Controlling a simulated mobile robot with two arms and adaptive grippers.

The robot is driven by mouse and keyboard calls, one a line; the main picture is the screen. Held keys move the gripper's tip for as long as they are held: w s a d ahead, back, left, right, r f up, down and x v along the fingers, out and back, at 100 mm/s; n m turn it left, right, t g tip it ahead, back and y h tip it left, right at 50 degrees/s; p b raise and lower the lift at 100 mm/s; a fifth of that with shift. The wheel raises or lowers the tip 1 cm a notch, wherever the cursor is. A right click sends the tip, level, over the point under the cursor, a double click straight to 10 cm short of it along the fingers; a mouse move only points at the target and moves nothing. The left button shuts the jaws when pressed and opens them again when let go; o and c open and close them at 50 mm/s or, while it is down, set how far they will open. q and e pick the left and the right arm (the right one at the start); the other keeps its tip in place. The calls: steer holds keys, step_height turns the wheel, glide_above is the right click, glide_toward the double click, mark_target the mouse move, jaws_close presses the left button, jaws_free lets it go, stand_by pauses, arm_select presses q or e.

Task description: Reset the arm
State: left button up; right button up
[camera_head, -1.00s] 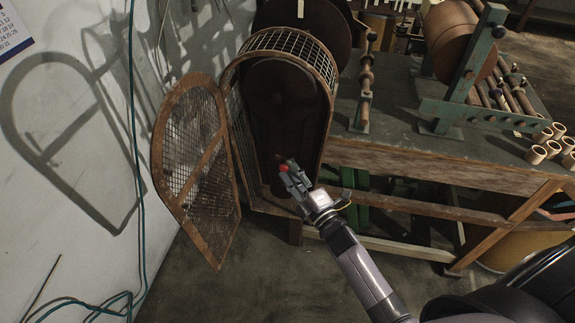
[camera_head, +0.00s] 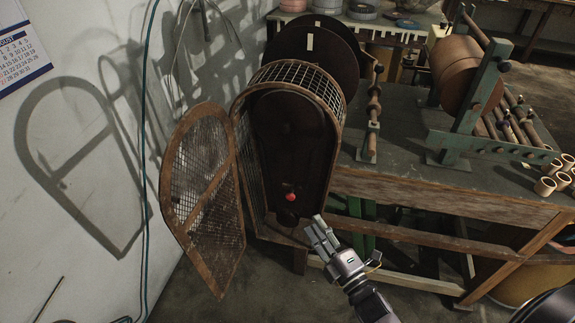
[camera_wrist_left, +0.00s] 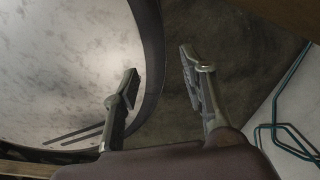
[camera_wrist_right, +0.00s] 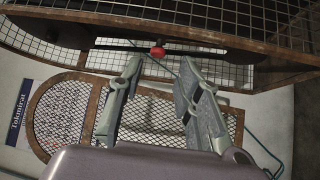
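My right gripper (camera_head: 318,230) is in the head view, in front of the lower right side of the mesh-covered arched cabinet (camera_head: 337,120). In the right wrist view its fingers (camera_wrist_right: 160,78) stand apart with nothing between them. A red knob (camera_head: 291,197) sits low inside the cabinet's dark opening, up and left of the fingertips in the head view. The knob also shows past the fingertips in the right wrist view (camera_wrist_right: 157,51). My left gripper (camera_wrist_left: 160,76) shows only in the left wrist view, open and empty.
The cabinet's mesh door (camera_head: 205,180) hangs open to the left. A workbench (camera_head: 425,185) with a green-framed roller (camera_head: 480,90) and several cardboard tubes (camera_head: 545,186) stands at right. Cables (camera_head: 147,150) run down the wall. Some floor in front is clear.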

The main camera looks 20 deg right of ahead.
steer(key=s+f+m+g+h, duration=0.1)
steer(key=s+f+m+g, duration=0.25)
steer(key=f, duration=0.65)
steer(key=s+f+m+g+h, duration=0.1)
steer(key=s+f+m+g, duration=0.25)
steer(key=f, duration=0.65)
steer(key=s+f+m+g+h, duration=0.15)
steer(key=s+f, duration=0.35)
steer(key=f, duration=0.5)
arm_select(q)
steer(key=shift+r+p, duration=0.5)
arm_select(e)
steer(key=s+f+m+g, duration=0.3)
steer(key=s+f+g, duration=0.2)
steer(key=s, duration=0.8)
steer(key=s+f+m+g, duration=0.4)
steer(key=s+f, duration=0.5)
steer(key=s, duration=0.4)
steer(key=shift+s+d+f+g, duration=0.15)
steer(key=shift+s+d+g, duration=0.1)
steer(key=shift+g, duration=0.2)
steer(key=shift+m, duration=0.25)
